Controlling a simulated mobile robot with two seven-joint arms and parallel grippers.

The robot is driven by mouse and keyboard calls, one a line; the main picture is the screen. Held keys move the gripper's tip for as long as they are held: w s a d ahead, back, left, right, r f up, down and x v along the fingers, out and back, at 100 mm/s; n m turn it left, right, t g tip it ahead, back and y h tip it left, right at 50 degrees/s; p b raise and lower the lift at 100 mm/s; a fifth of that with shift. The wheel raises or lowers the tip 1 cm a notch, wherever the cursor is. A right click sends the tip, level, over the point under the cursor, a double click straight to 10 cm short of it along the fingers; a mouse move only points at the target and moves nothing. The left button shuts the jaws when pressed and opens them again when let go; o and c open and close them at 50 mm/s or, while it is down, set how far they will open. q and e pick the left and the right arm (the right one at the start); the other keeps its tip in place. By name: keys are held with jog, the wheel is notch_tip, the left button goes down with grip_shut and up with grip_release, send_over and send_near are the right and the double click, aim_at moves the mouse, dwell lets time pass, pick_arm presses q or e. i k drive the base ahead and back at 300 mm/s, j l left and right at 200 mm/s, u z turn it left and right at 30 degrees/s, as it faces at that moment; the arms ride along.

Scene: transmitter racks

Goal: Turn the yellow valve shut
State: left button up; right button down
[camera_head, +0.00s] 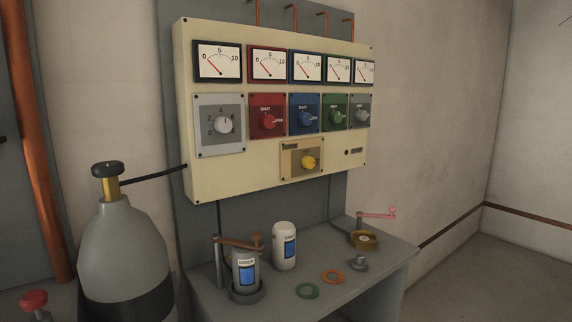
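The yellow valve (309,162) is a round knob on a tan plate at the lower middle of the cream control panel (230,178). The plate has small lettering that is too small to read. The knob's pointer looks to be towards the right, but its exact setting is hard to tell. Neither of my grippers shows in the head view, and nothing touches the valve.
Red (269,121), blue (305,118) and green (338,117) knobs sit above the yellow one. Below, a grey bench (340,297) holds canisters, rings and small clamps. A grey gas cylinder (122,250) stands at left. The space before the panel is clear.

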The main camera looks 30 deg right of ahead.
aim_at(307, 162)
jog(key=i+l, duration=0.1)
jog(key=l, duration=0.85)
jog(key=i+l+z, duration=0.1)
jog(key=l, duration=0.35)
jog(key=i+l, duration=0.15)
jog(key=l, duration=0.3)
jog(key=i+l+z, duration=0.1)
jog(key=l, duration=0.4)
